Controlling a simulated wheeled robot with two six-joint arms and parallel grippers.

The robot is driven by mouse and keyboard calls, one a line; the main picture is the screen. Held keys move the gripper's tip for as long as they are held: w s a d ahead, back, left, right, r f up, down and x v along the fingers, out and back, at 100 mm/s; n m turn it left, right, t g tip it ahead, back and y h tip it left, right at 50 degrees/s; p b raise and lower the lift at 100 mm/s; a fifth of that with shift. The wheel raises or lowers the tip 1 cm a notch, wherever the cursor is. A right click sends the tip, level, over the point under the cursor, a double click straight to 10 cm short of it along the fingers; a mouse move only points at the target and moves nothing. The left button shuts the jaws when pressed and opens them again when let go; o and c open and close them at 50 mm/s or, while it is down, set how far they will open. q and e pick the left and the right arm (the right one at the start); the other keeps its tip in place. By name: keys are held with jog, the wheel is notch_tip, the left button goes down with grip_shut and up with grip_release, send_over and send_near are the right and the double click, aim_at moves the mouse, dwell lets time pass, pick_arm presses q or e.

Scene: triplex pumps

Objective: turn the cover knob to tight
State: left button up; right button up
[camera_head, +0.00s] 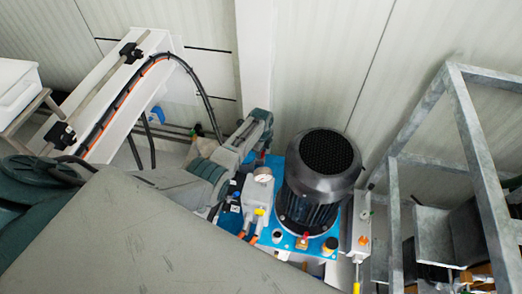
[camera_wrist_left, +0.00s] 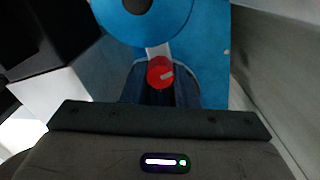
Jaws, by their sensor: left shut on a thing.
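The knob is a round red cap with a pale mark (camera_wrist_left: 160,72). It sits in front of the blue plate (camera_wrist_left: 212,60), below a round blue part with a dark centre (camera_wrist_left: 140,8). My left gripper (camera_wrist_left: 160,92) is shut on the red knob, its two dark fingers on either side of it. In the head view my left arm reaches to the back left of the black motor (camera_head: 322,165). The fingertips and the held knob are hard to make out there. My right gripper is not in view.
A grey metal frame (camera_head: 470,140) stands at the right. The pale wall (camera_head: 315,60) is close behind.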

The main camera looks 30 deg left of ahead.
pick_arm(q)
jog(key=shift+m, duration=1.3)
jog(key=o, duration=1)
notch_tip(320, 180, up, 11)
jog(key=shift+p, duration=0.3)
jog(key=shift+f, duration=0.1)
